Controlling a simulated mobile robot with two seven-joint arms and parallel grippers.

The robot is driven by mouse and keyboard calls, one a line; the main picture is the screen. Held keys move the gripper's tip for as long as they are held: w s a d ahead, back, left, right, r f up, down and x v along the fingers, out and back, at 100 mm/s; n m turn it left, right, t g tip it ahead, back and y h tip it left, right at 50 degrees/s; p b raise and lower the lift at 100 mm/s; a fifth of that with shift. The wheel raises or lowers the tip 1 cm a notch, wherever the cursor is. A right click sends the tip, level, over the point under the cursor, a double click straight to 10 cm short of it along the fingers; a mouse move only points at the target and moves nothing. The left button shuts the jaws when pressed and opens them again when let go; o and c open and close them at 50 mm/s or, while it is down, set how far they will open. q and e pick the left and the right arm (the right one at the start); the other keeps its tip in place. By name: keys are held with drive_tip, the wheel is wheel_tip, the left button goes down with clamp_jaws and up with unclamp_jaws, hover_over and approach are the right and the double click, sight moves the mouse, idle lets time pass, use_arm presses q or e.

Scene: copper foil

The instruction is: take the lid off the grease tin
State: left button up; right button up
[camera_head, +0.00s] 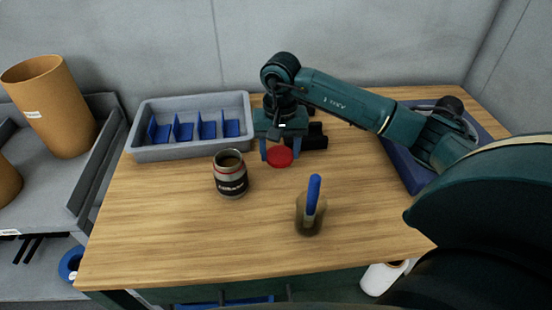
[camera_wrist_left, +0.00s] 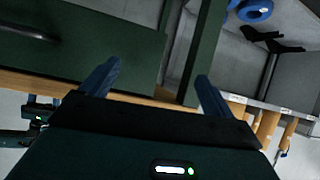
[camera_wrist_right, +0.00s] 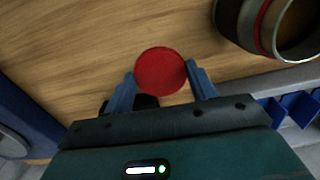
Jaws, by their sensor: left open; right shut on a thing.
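The grease tin (camera_head: 231,180) stands upright on the table, left of centre, with its mouth uncovered. It also shows at the top right of the right wrist view (camera_wrist_right: 242,22). A round red lid (camera_head: 280,157) is apart from the tin, to its right and farther back. My right gripper (camera_head: 279,152) is shut on this lid, which shows between the blue fingers in the right wrist view (camera_wrist_right: 160,72). I cannot tell whether the lid touches the table. My left gripper (camera_wrist_left: 157,86) is open and empty in the left wrist view, and out of the head view.
A grey tray (camera_head: 146,152) with blue dividers lies at the back left. A brown pot (camera_head: 309,222) with a blue-handled tool stands in front, right of the tin. Black blocks (camera_head: 312,138) sit behind the lid. The table's front left is bare.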

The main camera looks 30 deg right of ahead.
sight(280, 155)
wheel_tip(280, 155, down, 4)
drive_tip(key=shift+r, duration=0.1)
use_arm(q)
drive_tip(key=shift+w+a, duration=0.1)
drive_tip(key=shift+f, duration=0.1)
use_arm(e)
drive_tip(key=shift+f, duration=0.25)
drive_tip(key=o, duration=0.8)
drive_tip(key=shift+r, duration=0.15)
drive_tip(key=shift+c, duration=0.2)
use_arm(q)
drive_tip(key=shift+w+r, duration=0.2)
drive_tip(key=shift+r, duration=0.1)
use_arm(e)
drive_tip(key=o, duration=0.3)
